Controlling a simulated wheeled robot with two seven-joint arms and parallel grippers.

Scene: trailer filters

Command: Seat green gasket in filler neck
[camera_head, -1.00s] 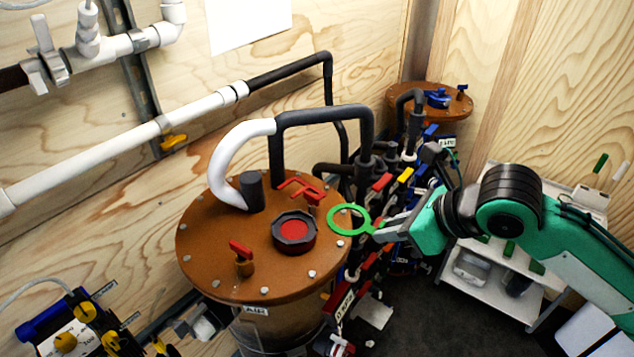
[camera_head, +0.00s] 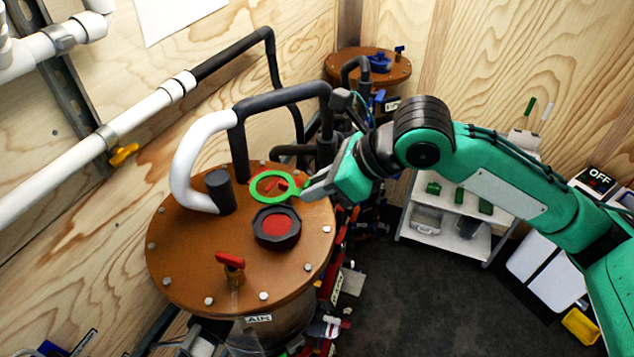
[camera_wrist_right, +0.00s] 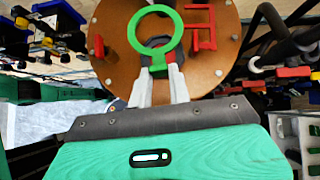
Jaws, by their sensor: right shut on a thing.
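The green gasket (camera_head: 257,180) is a flat ring with a tab. My right gripper (camera_head: 303,188) is shut on the tab and holds the ring above the brown tank lid, just behind the filler neck in the head view. The filler neck (camera_head: 277,228) is a dark many-sided collar with a red centre, on the lid (camera_head: 190,262). In the right wrist view the gasket (camera_wrist_right: 133,27) is in front of the fingers (camera_wrist_right: 159,86), and the neck is partly hidden behind its tab. The gasket is not on the neck. My left gripper is not in view.
A red valve handle (camera_head: 229,259) stands on the front of the lid. A red bracket (camera_wrist_right: 204,28) stands near the gasket. A black stub (camera_head: 219,190) and a white and black pipe (camera_head: 187,160) rise behind. A second lidded tank (camera_head: 345,63) is farther back.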

